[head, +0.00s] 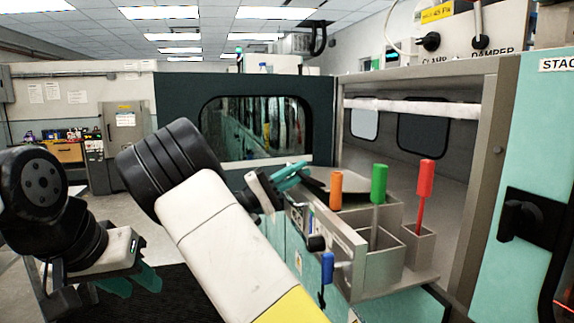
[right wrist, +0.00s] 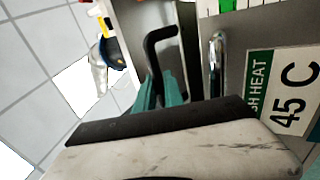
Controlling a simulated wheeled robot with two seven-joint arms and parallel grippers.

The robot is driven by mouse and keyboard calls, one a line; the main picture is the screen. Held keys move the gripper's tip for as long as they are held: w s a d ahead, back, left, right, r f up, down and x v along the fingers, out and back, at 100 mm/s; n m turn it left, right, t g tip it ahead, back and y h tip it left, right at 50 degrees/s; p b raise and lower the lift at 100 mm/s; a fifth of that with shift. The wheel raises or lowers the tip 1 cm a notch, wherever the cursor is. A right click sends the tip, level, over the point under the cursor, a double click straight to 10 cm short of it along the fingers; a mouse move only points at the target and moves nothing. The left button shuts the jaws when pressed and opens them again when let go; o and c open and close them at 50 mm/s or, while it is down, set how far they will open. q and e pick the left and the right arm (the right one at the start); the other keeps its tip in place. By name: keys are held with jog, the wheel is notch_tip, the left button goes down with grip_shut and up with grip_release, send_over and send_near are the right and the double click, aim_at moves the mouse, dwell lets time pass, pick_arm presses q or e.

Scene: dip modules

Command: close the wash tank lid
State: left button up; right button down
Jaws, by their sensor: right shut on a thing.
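The wash tank (head: 300,220) is the grey steel unit at centre right in the head view. A "45 C" heat label (right wrist: 285,90) shows on its face in the right wrist view. A dark flat plate, apparently the lid (head: 318,186), shows by my right fingertips; its exact tilt is hard to tell. My right gripper (head: 290,176) is shut on a bent black handle (right wrist: 158,48), whose lower end runs between the teal fingers in the right wrist view. My left gripper (head: 132,282) is open and empty at lower left, well away from the tank.
Orange (head: 336,190), green (head: 379,184) and red (head: 426,182) handles stand up from steel compartments right of my right gripper. A blue handle (head: 327,268) hangs in front. A teal panel with a black latch (head: 520,215) bounds the right side. A steel bar handle (right wrist: 217,62) lies beside the held handle.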

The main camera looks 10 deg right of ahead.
jog(key=shift+f, duration=0.1)
dwell(0.3)
jog(key=c, duration=1.5)
grip_release()
jog(key=shift+o, duration=0.2)
